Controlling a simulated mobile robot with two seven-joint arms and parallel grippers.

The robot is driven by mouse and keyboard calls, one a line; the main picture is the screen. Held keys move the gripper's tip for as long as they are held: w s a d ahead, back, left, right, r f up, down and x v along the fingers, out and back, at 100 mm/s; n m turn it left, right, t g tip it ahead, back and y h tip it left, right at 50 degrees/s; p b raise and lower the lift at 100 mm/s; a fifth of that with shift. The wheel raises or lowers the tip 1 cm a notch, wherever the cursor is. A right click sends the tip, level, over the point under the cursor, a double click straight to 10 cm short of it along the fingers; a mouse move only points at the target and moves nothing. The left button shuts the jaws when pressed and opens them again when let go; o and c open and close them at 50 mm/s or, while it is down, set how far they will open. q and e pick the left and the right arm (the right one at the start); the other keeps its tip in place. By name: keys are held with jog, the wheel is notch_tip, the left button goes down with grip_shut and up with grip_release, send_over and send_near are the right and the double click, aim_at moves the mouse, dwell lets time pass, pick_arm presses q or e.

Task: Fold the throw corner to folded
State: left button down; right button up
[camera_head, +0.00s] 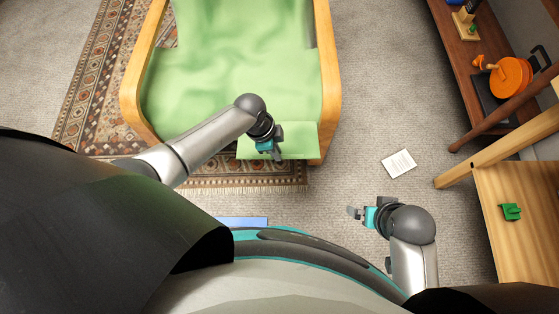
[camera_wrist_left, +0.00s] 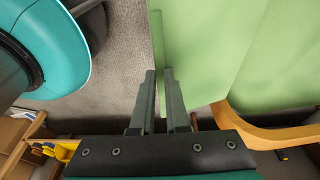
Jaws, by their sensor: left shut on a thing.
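The light green throw (camera_head: 215,85) covers the seat and back of a wooden-armed armchair. A flat green flap of it (camera_head: 300,139) hangs at the front right of the seat. My left gripper (camera_head: 278,156) is at this flap's front edge. In the left wrist view its two fingers (camera_wrist_left: 163,75) are close together at a narrow green strip along the throw's edge (camera_wrist_left: 205,50), shut on the throw corner. The fingers partly hide the gripped spot. My right gripper (camera_head: 354,212) is over the carpet, away from the throw; its finger gap is unclear.
The armchair's wooden arms (camera_head: 326,70) flank the seat. A patterned rug (camera_head: 85,95) lies under it. A white paper sheet (camera_head: 398,163) and a blue flat item (camera_head: 242,221) lie on the floor. A dark shelf with an orange pan (camera_head: 510,78) and a wooden table (camera_head: 520,235) stand at right.

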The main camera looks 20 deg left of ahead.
pick_arm(q)
jog(key=shift+w+r, duration=0.15)
jog(key=shift+w, duration=0.25)
jog(key=shift+r, duration=0.15)
jog(key=r+p, duration=0.1)
jog(key=w+r+p, duration=0.2)
jog(key=shift+a+r, duration=0.4)
jog(key=shift+w+a, duration=0.1)
jog(key=w+r, duration=0.1)
jog(key=w+a+r+p, duration=0.1)
jog(key=shift+w+r, duration=0.15)
jog(key=shift+r, duration=0.25)
